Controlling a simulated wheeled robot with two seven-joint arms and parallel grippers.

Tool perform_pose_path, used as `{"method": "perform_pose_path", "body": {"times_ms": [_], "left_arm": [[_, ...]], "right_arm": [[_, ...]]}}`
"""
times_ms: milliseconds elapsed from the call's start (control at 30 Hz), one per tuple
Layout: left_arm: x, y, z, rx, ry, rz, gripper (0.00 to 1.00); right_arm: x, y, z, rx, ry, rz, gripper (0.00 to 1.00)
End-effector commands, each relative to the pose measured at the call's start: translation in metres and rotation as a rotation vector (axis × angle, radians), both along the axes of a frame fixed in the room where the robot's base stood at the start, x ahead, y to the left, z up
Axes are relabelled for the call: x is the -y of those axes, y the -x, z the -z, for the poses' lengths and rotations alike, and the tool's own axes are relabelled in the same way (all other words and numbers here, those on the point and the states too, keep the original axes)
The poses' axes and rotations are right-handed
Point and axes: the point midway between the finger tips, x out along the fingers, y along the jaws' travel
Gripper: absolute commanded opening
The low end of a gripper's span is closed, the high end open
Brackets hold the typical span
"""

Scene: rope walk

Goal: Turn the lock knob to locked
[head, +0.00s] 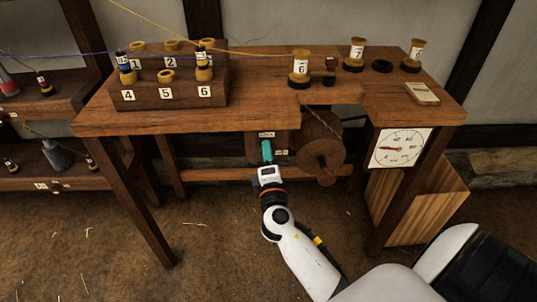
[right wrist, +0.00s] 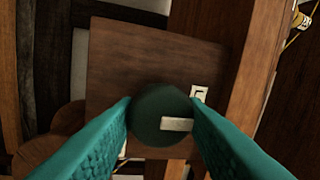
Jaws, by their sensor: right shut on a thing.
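The lock knob (right wrist: 160,116) is a round dark green knob with a white bar mark, on a brown wooden panel (right wrist: 135,55) in the right wrist view. The bar lies nearly level in that view and points to the right. The panel also shows under the table in the head view (head: 253,147). My right gripper (head: 267,152) reaches the panel there and hides the knob. In the right wrist view its teal fingers are shut on the knob, one on each side. A small white label (right wrist: 199,95) sits right of the knob; its writing is unclear. My left gripper is not in view.
The wooden table (head: 250,118) overhangs the panel. A wooden drum (head: 320,142) hangs close on the right, with a dial (head: 400,148) beyond it. Numbered spools and a block (head: 165,88) stand on top. The floor in front is mostly clear.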

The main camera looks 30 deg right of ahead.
Motion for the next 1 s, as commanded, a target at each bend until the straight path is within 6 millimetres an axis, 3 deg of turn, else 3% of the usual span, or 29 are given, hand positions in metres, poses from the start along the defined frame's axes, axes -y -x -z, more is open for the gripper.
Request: {"method": "perform_pose_path", "body": {"times_ms": [200, 233, 333, 733, 1000], "left_arm": [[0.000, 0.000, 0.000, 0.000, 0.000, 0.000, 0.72], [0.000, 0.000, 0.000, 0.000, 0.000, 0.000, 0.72], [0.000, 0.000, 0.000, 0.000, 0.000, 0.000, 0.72], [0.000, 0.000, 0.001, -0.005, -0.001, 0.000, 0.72], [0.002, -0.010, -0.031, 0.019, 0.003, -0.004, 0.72]], "right_arm": [[0.000, -0.001, -0.003, 0.004, 0.005, 0.000, 0.14], [0.000, -0.001, -0.003, 0.004, 0.005, 0.000, 0.41], [0.000, -0.001, -0.002, 0.004, 0.004, 0.000, 0.57], [-0.004, 0.007, 0.002, 0.000, 0.000, -0.001, 0.58], [-0.029, 0.053, 0.010, -0.002, 0.000, -0.001, 0.58]]}}
